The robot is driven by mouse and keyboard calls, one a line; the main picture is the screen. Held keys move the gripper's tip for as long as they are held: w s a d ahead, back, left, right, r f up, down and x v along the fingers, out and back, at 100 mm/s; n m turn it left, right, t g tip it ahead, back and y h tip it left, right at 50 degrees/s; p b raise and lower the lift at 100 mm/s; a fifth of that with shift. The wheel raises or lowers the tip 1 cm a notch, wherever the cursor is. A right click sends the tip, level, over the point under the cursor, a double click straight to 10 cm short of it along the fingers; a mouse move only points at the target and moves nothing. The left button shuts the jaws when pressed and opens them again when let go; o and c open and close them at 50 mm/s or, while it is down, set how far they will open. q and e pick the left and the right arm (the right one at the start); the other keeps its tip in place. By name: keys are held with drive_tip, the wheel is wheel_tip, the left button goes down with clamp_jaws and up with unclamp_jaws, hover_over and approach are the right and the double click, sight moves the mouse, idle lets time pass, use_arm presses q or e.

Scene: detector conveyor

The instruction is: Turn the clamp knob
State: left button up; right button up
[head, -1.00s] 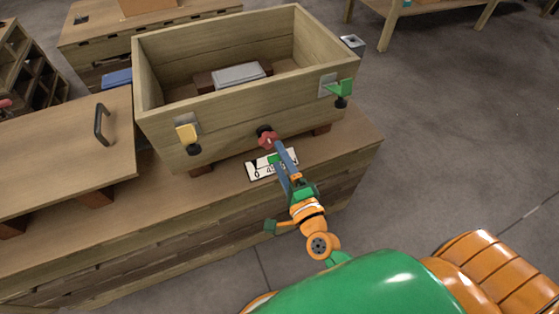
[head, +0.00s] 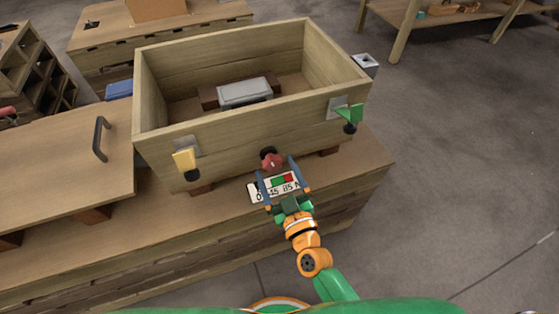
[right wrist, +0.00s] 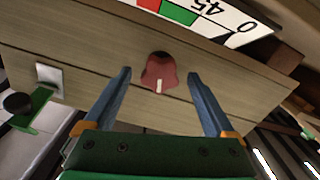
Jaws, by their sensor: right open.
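The red clamp knob (head: 271,162) is on the front wall of the wooden box (head: 232,150). In the right wrist view the knob (right wrist: 159,72) has a white mark pointing toward the gripper's palm. A white scale plate (head: 256,196) with numbers and green and red patches lies below it, partly covered by my gripper. My right gripper (head: 274,165) is open, its two blue fingers apart with the knob between their tips. In the right wrist view the gripper (right wrist: 160,73) shows clear gaps on both sides of the knob. My left gripper is out of view.
A yellow latch (head: 184,161) and a green latch (head: 351,112) sit on the box front. A grey block (head: 244,94) lies inside the box. A wooden lid with a black handle (head: 101,139) lies on the bench at left. Open floor is at right.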

sight(274, 168)
drive_tip(key=x, duration=0.3)
drive_tip(key=c, duration=1.4)
drive_tip(key=shift+o, duration=0.2)
drive_tip(key=shift+m, duration=0.3)
drive_tip(key=m, duration=0.7)
drive_tip(key=shift+a+m, duration=0.1)
drive_tip(key=shift+m, duration=0.2)
drive_tip(key=m, duration=0.4)
drive_tip(key=shift+s, duration=0.1)
drive_tip(key=shift+a+m, duration=0.1)
drive_tip(key=shift+m, duration=2.2)
